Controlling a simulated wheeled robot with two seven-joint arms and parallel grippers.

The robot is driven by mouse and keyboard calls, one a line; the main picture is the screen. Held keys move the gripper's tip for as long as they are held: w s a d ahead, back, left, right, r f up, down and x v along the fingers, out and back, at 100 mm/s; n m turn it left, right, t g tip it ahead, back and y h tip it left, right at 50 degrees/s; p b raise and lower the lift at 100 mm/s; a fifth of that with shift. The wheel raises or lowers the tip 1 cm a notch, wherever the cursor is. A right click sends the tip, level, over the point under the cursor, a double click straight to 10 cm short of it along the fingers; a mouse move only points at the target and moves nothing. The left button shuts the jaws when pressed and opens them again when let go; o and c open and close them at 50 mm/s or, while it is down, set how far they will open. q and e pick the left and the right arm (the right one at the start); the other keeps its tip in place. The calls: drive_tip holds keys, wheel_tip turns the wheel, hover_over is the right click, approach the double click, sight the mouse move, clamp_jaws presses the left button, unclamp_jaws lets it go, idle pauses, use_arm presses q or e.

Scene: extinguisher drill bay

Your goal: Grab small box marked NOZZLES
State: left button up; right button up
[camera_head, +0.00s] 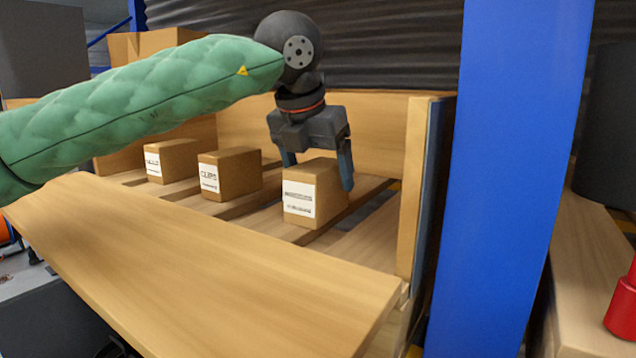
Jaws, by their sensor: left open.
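Three small brown cardboard boxes with white labels stand in a row on the slatted wooden shelf. The right box (316,204) has a longer printed word on its label, too blurred to read surely; it may be the NOZZLES box. The middle box (238,174) has a short word that looks like CLIPS. The left box (179,159) has a short unreadable word. My left gripper (318,172) is open and points down at the right box, one finger on each side of its top. The left fingertip is partly hidden behind the box. I cannot tell whether the fingers touch it.
A wide wooden board (200,265) runs along the shelf's front. A wooden side panel (416,190) and a blue post (505,160) stand right of the gripper. A larger carton (150,43) is behind my left arm. A red object (622,308) stands at far right.

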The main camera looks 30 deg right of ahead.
use_arm(q)
drive_tip(key=shift+f, duration=0.1)
drive_tip(key=shift+f+b, duration=0.25)
drive_tip(key=shift+b, duration=0.6)
idle(0.8)
drive_tip(key=c, duration=1.2)
drive_tip(key=shift+r, duration=0.15)
